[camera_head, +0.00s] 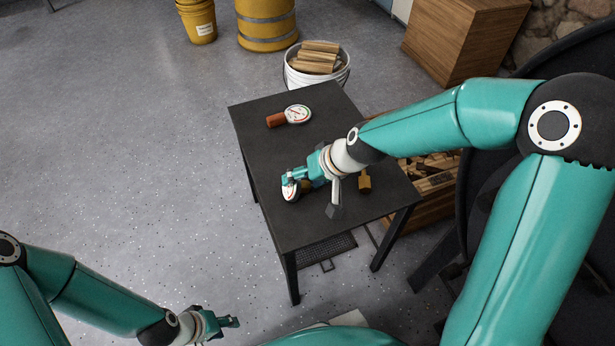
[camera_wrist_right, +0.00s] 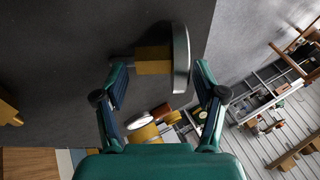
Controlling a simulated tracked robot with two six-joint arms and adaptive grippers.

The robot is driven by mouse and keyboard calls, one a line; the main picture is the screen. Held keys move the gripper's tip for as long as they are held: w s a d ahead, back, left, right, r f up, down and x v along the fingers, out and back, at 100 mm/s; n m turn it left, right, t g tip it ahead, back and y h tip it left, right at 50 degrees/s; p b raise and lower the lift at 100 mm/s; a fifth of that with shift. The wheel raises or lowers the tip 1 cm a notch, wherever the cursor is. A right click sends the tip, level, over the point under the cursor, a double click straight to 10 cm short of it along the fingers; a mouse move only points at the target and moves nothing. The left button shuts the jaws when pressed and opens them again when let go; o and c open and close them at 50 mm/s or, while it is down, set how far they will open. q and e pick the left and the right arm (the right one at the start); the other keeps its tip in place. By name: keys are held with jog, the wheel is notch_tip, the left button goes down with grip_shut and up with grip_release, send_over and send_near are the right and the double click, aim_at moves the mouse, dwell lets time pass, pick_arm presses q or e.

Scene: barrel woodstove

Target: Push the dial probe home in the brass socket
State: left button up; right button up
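A round dial with a white face (camera_head: 290,193) is at the near left part of the black table, at my right gripper. In the right wrist view the dial (camera_wrist_right: 182,60) is edge-on, with a brass-coloured block (camera_wrist_right: 153,60) and a short grey stem behind it. My right gripper (camera_head: 292,180) has its fingers apart, one on each side of the dial (camera_wrist_right: 160,72); contact is unclear. A second dial piece (camera_head: 297,114) with an orange-brown end lies further back. A small brass-coloured piece (camera_head: 365,182) stands right of my gripper. I cannot tell which part is the socket. My left gripper (camera_head: 228,322) is low, away from the table.
The black table (camera_head: 255,135) has bare room at its left and front. A white bucket of firewood (camera_head: 317,65) stands behind it. A wooden cabinet (camera_head: 465,35) is further back, and a crate of split wood (camera_head: 432,175) lies to the right.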

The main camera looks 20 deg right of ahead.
dwell(0.3)
jog(key=shift+f, duration=0.3)
jog(key=p+v, duration=0.4)
jog(key=v, duration=1.3)
jog(key=shift+s+d+f+p, duration=0.2)
jog(key=shift+s+d+p, duration=0.05)
jog(key=shift+d+p, duration=0.1)
